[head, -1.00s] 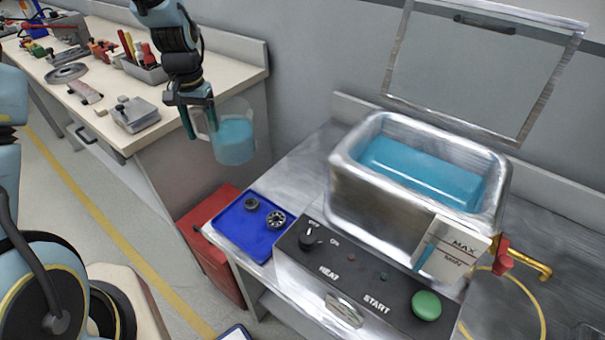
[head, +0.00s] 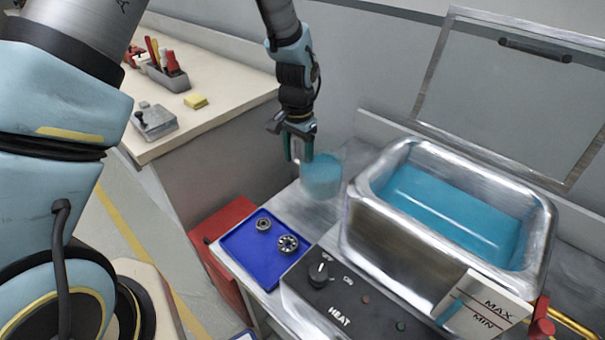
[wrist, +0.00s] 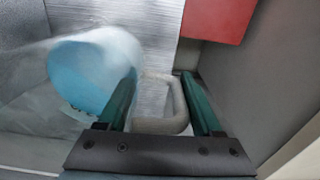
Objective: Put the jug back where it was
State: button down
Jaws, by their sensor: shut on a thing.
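The jug (head: 321,178) is clear with blue liquid in it, and it is upright. My gripper (head: 299,158) is shut on the jug's handle, to the left of the jug body. In the head view the jug is over or at the back left of the metal bench, behind the blue tray; I cannot tell whether its base touches the bench top. In the wrist view the handle (wrist: 165,105) lies between the two green fingers, and the jug body (wrist: 85,75) is to their left.
The metal tank (head: 395,225) with blue liquid and a raised lid (head: 515,95) stands right of the jug. A blue tray (head: 240,245) with two bearing-like parts lies in front. A red box (head: 222,225) is at lower left. A cluttered workbench (head: 215,115) is behind left.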

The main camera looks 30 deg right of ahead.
jog(key=shift+f+p, duration=0.6)
jog(key=shift+f, duration=1.9)
jog(key=shift+f, duration=0.15)
jog(key=shift+c, duration=0.2)
grip_release()
notch_tip(320, 180, up, 12)
jog(key=b, duration=0.3)
jog(key=w+a+r+n, duration=0.2)
jog(key=w+a, duration=0.1)
jog(key=a, duration=0.3)
jog(key=w+a+r+n, duration=0.1)
jog(key=w+a+n, duration=0.15)
jog(key=a, duration=0.35)
jog(key=s+a+r+n, duration=0.1)
jog(key=a+n, duration=0.3)
jog(key=a, duration=0.9)
jog(key=s+a+r+n+t, duration=0.1)
jog(key=a+n, duration=0.4)
jog(key=a, duration=0.9)
jog(key=shift+s+r+t, duration=0.3)
jog(key=shift+s+r, duration=0.35)
jog(key=shift+r, duration=0.15)
